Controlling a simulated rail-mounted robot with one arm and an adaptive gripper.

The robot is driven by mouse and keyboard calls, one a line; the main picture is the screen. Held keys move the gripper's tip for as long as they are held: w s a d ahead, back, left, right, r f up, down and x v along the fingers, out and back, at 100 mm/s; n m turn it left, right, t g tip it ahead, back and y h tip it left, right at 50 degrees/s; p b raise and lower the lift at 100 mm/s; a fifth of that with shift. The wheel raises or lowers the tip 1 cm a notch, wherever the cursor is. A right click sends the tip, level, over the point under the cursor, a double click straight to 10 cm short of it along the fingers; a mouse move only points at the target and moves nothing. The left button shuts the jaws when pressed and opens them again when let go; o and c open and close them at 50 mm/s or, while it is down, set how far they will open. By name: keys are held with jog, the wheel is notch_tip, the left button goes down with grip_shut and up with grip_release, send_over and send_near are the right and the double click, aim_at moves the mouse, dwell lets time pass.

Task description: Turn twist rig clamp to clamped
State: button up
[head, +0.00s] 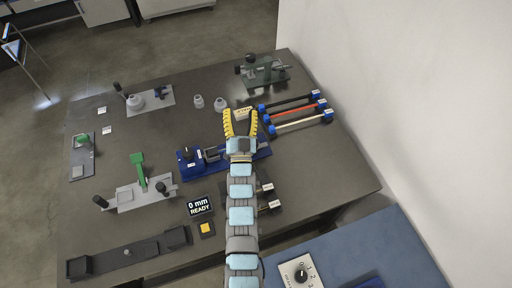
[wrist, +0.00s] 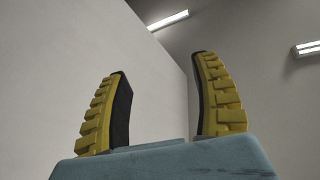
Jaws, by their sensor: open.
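My gripper (head: 241,113) is above the middle of the dark table, its yellow fingers apart with nothing between them. In the wrist view its open fingers (wrist: 160,68) point up at a bare wall and ceiling. Which fixture is the twist rig is not readable. A blue fixture (head: 189,171) with a black knob (head: 186,153) lies partly hidden under my arm. A dark green-grey rig (head: 264,73) with a black knob stands at the back right. A grey plate (head: 157,97) with a round hub and black-tipped lever is at the back left. My gripper appears apart from all of these.
A green lever (head: 140,170) stands on a grey fixture at the left. Cable samples (head: 297,112) with blue ends lie right of my gripper. A display (head: 199,205) reads "0 mm READY". A dark tray (head: 128,254) lies front left. A wall (head: 400,90) bounds the right side.

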jog(key=w+a+f+m+g+h+b, duration=0.1)
jog(key=w+a+f+m+g+b, duration=0.1)
jog(key=w+f+g+b, duration=0.5)
jog(key=w+a+f+m+g+b, duration=0.25)
jog(key=w+f+g+b, duration=0.25)
jog(key=w+f, duration=0.3)
jog(key=s+d+r+m+g+h+b, duration=0.1)
jog(key=s+d+m+g+h+b, duration=0.1)
jog(key=s+g+b, duration=0.25)
jog(key=s+d+r+m+g+h+b, duration=0.1)
jog(key=s+r+m+g+h+b, duration=0.1)
jog(key=s+g+b, duration=0.3)
jog(key=shift+n+t, duration=0.25)
jog(key=shift+t, duration=0.4)
jog(key=b+x, duration=0.1)
jog(key=x, duration=0.4)
jog(key=s+b+x, duration=0.1)
jog(key=x, duration=0.5)
jog(key=b+x, duration=0.2)
jog(key=x, duration=0.4)
jog(key=shift+s+f, duration=0.1)
jog(key=shift+f, duration=0.25)
jog(key=shift+a, duration=0.1)
jog(key=shift+c, duration=0.3)
